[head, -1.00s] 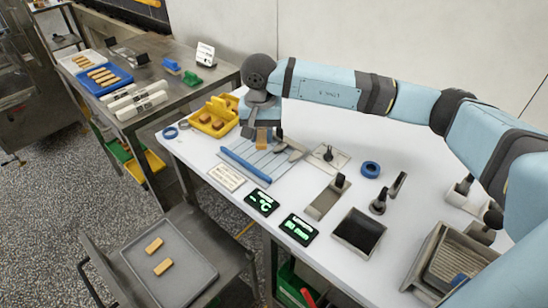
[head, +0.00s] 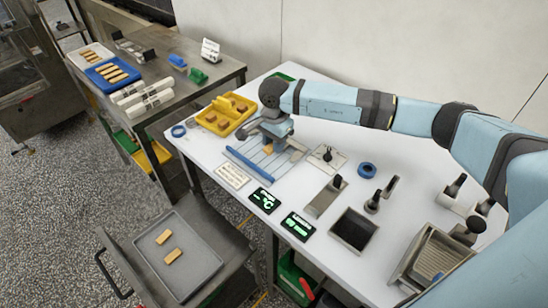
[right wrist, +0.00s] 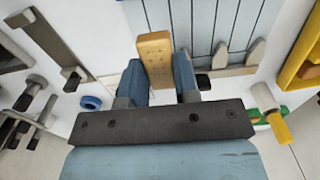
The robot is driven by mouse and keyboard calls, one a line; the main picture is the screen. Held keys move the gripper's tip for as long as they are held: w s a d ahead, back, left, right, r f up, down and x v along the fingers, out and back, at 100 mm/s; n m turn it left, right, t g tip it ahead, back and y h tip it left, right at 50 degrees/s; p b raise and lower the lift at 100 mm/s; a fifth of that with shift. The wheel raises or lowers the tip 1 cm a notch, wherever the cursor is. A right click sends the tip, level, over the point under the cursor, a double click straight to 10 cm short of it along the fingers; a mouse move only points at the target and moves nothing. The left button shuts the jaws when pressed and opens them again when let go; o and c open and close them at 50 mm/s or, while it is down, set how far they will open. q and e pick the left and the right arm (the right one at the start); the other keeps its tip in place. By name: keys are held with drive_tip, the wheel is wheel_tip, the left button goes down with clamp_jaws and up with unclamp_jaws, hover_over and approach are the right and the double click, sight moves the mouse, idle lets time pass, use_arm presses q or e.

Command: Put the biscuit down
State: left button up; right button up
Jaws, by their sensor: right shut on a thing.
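My right gripper (head: 270,144) is shut on a tan, oblong biscuit (head: 268,149) over the blue-grey slatted board (head: 248,162) on the white table. In the right wrist view the biscuit (right wrist: 155,52) sticks out between the two blue fingers (right wrist: 158,80), with the slats (right wrist: 205,25) beyond it. It is low over the board; whether it touches the slats I cannot tell. My left gripper is not in view.
A blue bar (head: 248,165) lies along the board's near side. A yellow tray (head: 209,124) with brown pieces stands behind left. Two displays (head: 298,226), a white card (head: 232,176) and a blue tape ring (head: 367,170) are nearby. A grey tray (head: 180,281) holds two biscuits.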

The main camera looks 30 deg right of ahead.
sight(274, 166)
wheel_tip(274, 166, down, 7)
drive_tip(key=shift+f+p, duration=0.15)
drive_tip(key=shift+p, duration=0.25)
drive_tip(key=shift+f, duration=0.2)
drive_tip(key=shift+f+b, duration=0.2)
drive_tip(key=shift+b, duration=0.15)
drive_tip(key=o, duration=0.7)
drive_tip(key=shift+o, duration=0.2)
drive_tip(key=shift+r, duration=0.15)
